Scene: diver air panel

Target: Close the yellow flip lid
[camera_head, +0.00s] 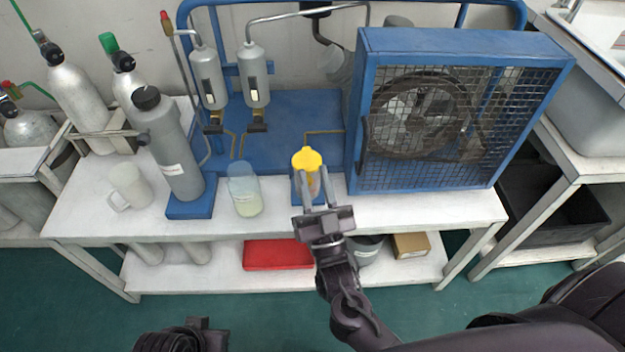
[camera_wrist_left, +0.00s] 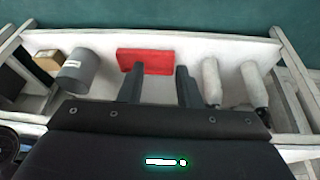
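The yellow flip lid (camera_head: 307,159) sits at the front edge of the white bench, in front of the blue panel, above a small clear container with an amber tint. Whether the lid is raised or flat is hard to tell. My right gripper (camera_head: 313,178) comes in from the front; its two fingers are apart, just below and in front of the lid, and partly hide the container. Contact cannot be made out. My left gripper (camera_wrist_left: 159,82) is open and empty in the left wrist view, away from the bench top; part of the left arm shows low in the head view.
A blue-framed fan with a mesh guard (camera_head: 428,110) stands close to the right of the lid. A clear jar (camera_head: 244,190), a grey cylinder (camera_head: 168,150) and a white mug (camera_head: 130,186) stand to the left. A red box (camera_head: 278,254) lies on the lower shelf.

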